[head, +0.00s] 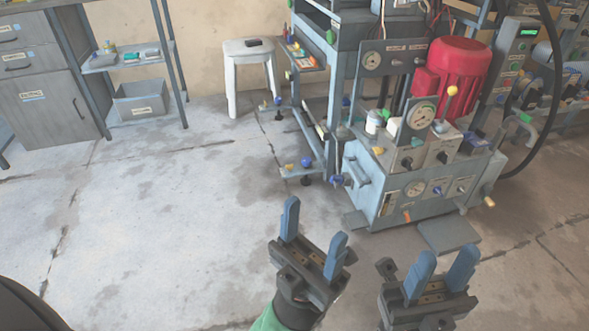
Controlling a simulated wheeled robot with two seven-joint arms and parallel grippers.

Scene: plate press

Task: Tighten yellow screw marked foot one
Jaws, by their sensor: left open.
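A small yellow knob (289,167) sits on the low foot plate of the press frame, beside a blue knob (306,162). Another yellow knob (263,105) shows further back near the frame's other foot. The foot markings are too small to read, so I cannot tell which is foot one. My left gripper (315,222) is open and empty, below and in front of the nearer foot in the picture. My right gripper (445,262) is at the lower right, its blue fingers apart with nothing between them.
A grey hydraulic unit (372,190) with gauges and a red motor (462,75) stands right of the foot. A white stool (248,62), a shelf with a grey bin (141,102) and a drawer cabinet (45,105) stand behind. The concrete floor (160,220) at left is clear.

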